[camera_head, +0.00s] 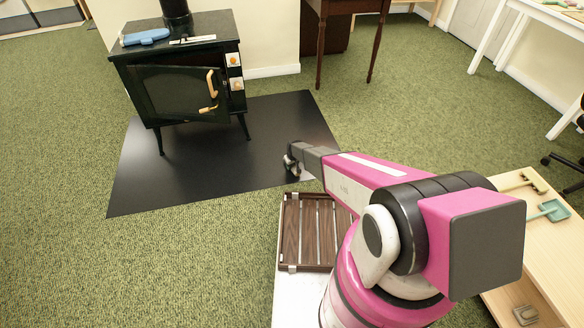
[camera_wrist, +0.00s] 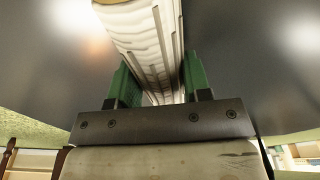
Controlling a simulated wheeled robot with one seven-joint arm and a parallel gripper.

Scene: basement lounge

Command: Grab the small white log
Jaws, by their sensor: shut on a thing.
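The small white log (camera_wrist: 145,38) fills the top middle of the wrist view, pale with lengthwise ridges. My gripper (camera_wrist: 159,78) is shut on it, with one green finger on each side. The log's far end runs out of the picture at the top. In the head view my gripper (camera_head: 291,162) is small and dark, over the near right part of the black floor plate. A bit of something pale shows beside it there, too small to make out clearly.
A black stove (camera_head: 180,75) with its door handles facing me stands on the black floor plate (camera_head: 190,180). A brown slatted tray (camera_head: 310,232) lies below my arm. A wooden table with small tools (camera_head: 551,209) is at right. Green carpet at left is clear.

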